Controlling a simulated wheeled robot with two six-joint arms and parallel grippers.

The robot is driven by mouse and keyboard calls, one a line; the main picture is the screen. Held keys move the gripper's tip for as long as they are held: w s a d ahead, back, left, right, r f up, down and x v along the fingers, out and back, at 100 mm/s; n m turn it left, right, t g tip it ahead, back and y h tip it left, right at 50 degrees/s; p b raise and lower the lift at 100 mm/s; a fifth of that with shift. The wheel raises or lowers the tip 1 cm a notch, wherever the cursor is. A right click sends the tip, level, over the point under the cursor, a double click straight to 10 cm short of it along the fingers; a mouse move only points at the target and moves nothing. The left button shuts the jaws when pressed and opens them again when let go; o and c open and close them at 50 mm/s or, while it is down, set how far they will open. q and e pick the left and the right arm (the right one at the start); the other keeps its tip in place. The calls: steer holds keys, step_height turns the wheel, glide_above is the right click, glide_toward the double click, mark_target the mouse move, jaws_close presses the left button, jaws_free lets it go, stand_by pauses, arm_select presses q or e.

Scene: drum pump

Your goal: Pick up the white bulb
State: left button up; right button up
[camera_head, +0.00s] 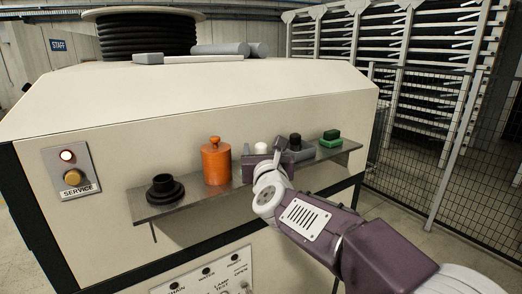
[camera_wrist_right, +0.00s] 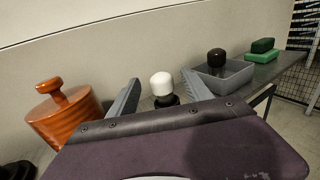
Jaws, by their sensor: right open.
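The white bulb (camera_head: 261,148) is on the narrow grey shelf (camera_head: 200,197) on the front of the cream cabinet. In the right wrist view the white bulb (camera_wrist_right: 161,82) shows upright, its rounded white top above a black lower part. My right gripper (camera_head: 266,154) is at the shelf, in front of the bulb. In the right wrist view my right gripper (camera_wrist_right: 160,92) is open, one finger to each side of the bulb, with gaps between. The bulb's foot is hidden behind the gripper body. My left gripper is not in view.
An orange lidded jar (camera_head: 216,163) stands left of the bulb, and a black flanged part (camera_head: 164,188) farther left. To the right are a grey tray (camera_wrist_right: 232,80) with a dark knob (camera_wrist_right: 216,58) and a green block (camera_head: 330,141). The cabinet wall is close behind.

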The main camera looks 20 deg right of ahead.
steer(key=shift+w+d+r+p, duration=0.1)
steer(key=shift+w+p, duration=0.05)
steer(key=shift+w, duration=0.3)
steer(key=shift+w+d+r+p, duration=0.1)
steer(key=shift+w+p, duration=0.05)
steer(key=shift+w, duration=0.65)
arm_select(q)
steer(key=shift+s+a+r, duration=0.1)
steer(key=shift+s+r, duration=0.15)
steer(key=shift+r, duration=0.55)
arm_select(e)
jaws_close()
